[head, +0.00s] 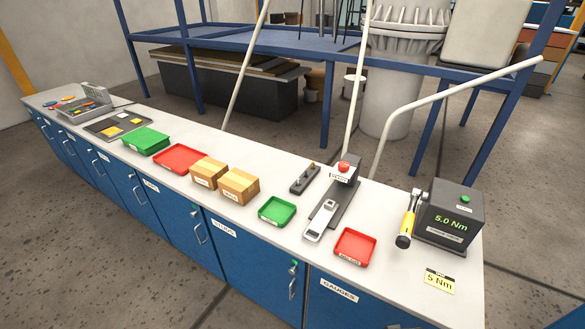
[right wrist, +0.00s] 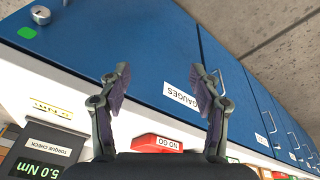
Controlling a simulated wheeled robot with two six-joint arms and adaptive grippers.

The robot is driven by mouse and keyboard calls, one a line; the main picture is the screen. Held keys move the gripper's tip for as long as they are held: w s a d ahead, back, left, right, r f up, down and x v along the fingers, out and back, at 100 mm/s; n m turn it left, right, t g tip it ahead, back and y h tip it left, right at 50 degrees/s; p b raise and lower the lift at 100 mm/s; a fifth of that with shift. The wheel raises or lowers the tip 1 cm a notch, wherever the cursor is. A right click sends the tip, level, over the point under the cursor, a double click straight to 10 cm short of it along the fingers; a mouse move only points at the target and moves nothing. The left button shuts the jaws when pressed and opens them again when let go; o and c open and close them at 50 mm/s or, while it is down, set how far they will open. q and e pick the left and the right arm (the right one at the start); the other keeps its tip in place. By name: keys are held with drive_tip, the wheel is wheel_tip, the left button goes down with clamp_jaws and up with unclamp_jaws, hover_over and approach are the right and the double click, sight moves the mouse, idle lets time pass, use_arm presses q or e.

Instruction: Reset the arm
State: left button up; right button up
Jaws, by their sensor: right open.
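My right gripper (right wrist: 160,85) shows in the right wrist view with its two fingers spread wide and nothing between them. It is in front of the blue cabinet doors (right wrist: 150,45), with the bench edge behind its fingers. Neither gripper nor arm shows in the head view. My left gripper is out of sight.
A long bench (head: 400,275) carries a torque tester (head: 450,215) with a yellow-handled tool, a red tray (head: 355,247), a green tray (head: 277,211), a gauge stand (head: 335,200) and two cardboard boxes (head: 239,186). White bent pipes rise behind it. The floor in front is clear.

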drive_tip(key=s+d+f+g+b, duration=0.1)
drive_tip(key=s+f+b, duration=0.25)
drive_tip(key=f, duration=0.95)
drive_tip(key=s+d+f+b, duration=0.15)
drive_tip(key=s+f, duration=0.25)
drive_tip(key=f, duration=0.8)
drive_tip(key=s+f+b, duration=0.4)
drive_tip(key=s+f, duration=1)
drive_tip(key=s, duration=0.1)
drive_tip(key=shift+f+g, duration=0.4)
